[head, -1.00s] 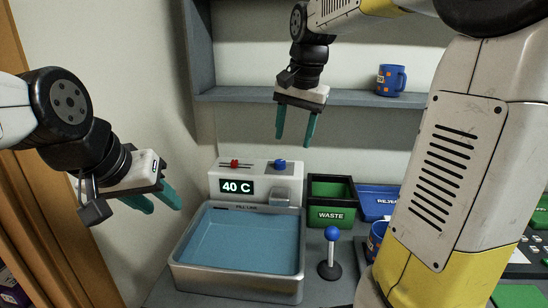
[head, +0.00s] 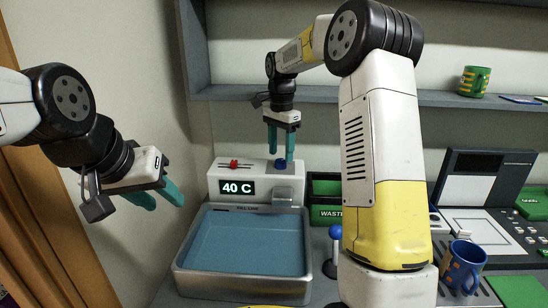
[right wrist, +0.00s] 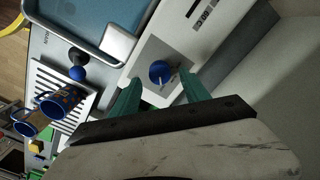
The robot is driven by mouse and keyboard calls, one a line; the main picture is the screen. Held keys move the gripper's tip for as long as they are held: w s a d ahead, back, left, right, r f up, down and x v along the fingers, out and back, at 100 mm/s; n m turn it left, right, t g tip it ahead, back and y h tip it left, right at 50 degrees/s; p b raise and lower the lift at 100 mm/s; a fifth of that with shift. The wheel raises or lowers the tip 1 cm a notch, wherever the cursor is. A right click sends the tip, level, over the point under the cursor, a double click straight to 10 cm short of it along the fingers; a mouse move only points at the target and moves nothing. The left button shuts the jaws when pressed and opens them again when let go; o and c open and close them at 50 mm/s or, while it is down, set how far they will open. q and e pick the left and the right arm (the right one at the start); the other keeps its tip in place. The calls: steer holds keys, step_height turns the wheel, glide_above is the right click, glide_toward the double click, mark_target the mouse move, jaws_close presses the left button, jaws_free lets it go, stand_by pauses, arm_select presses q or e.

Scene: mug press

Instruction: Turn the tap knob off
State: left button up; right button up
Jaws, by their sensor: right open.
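The blue tap knob (head: 281,164) sits on top of the white tap unit (head: 213,184), whose display reads 40 C. My right gripper (head: 280,156) points down right over the knob, open, with a green finger on each side. In the right wrist view the round knob (right wrist: 160,71) with a pale pointer mark lies between the fingertips (right wrist: 161,78), with gaps on both sides. I cannot tell how deep the fingers reach around it. My left gripper (head: 167,200) hangs left of the basin, away from the knob; its fingers appear apart with nothing between them.
A metal basin (head: 242,290) of blue water stands below the tap. A red control (head: 234,164) is left of the knob. A green waste bin (head: 325,214) stands to the right, partly behind my right arm. A blue mug (head: 463,266) stands further right. A shelf (head: 235,94) runs above.

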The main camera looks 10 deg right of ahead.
mark_target(281, 164)
steer(key=shift+f, duration=1.35)
jaws_close()
